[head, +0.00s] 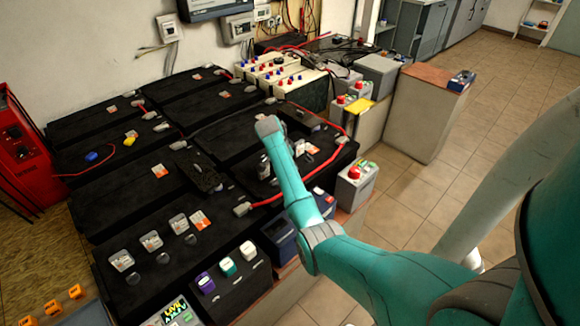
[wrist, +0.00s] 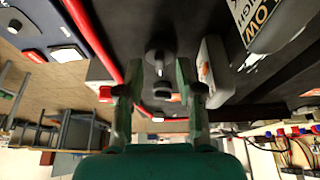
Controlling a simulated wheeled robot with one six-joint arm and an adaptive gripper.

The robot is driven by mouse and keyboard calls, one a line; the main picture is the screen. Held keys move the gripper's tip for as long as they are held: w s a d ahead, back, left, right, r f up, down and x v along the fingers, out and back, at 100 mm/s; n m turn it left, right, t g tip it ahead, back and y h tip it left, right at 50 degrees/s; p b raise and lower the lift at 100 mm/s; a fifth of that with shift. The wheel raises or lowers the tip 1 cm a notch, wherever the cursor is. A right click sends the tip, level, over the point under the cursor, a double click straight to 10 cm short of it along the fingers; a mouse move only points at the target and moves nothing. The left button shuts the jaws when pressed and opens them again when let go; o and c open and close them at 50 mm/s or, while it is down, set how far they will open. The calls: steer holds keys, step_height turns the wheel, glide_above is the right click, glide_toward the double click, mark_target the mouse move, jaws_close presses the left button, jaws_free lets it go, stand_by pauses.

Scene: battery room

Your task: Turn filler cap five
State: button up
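In the wrist view, my gripper (wrist: 160,92) is open, with its two fingers on either side of a gap. A dark round filler cap (wrist: 160,52) with a pale raised middle lies in line with this gap, just beyond the fingertips. Another dark cap-like piece (wrist: 163,91) shows between the fingers. I see no contact with either. I cannot read which cap is number five. In the head view, several dark caps (head: 163,258) sit in a row on the near black battery (head: 170,215). My arm hides the gripper's fingers there.
A red cable (wrist: 100,55) runs close to the left finger in the wrist view, and a pale clamp-like block (wrist: 214,70) stands close on the right. In the head view, red cables (head: 290,194) cross the batteries. Tiled floor (head: 420,195) is free at the right.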

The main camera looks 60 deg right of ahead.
steer(key=v, duration=1.1)
steer(key=shift+a, duration=0.1)
